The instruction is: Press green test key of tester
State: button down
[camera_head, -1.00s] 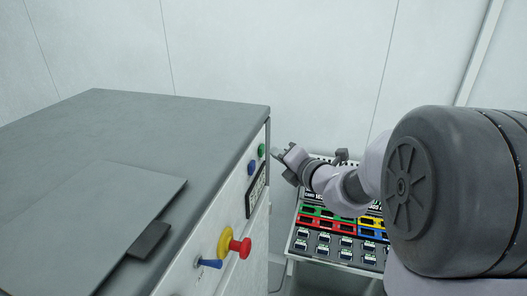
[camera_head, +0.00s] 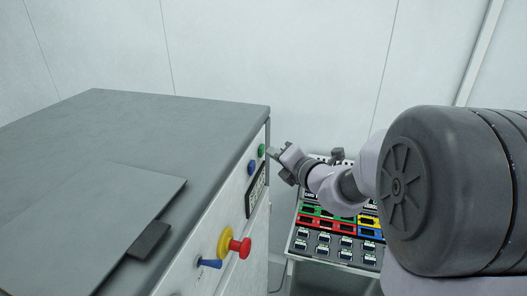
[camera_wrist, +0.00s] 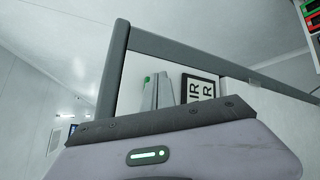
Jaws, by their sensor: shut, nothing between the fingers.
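The tester is a grey-topped white cabinet (camera_head: 192,121). Its green test key (camera_head: 261,150) sits high on the right-hand face, near the far corner, beside a blue key (camera_head: 251,167). My gripper (camera_head: 271,153) is shut and empty, with its tip just right of the green key. The picture does not show clearly whether they touch. In the wrist view, my gripper's fingers (camera_wrist: 160,91) lie together in front of the white panel. A small part of the green key (camera_wrist: 147,79) shows beside the fingers; the rest is hidden.
Below the keys are a dark-framed label (camera_head: 256,190), a red knob on a yellow base (camera_head: 240,247) and a blue lever (camera_head: 209,263). A rack of coloured card slots (camera_head: 335,246) stands at the right, below my arm. A flat panel (camera_head: 90,225) lies on the cabinet top.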

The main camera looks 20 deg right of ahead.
jog(key=shift+w+a, duration=0.2)
jog(key=shift+a, duration=0.15)
dwell(0.4)
jog(key=shift+s+d, duration=0.45)
jog(key=shift+d, duration=0.25)
jog(key=s+d, duration=0.1)
jog(key=d, duration=0.1)
jog(key=s+d+p, duration=0.1)
jog(key=d, duration=0.1)
jog(key=shift+s, duration=0.4)
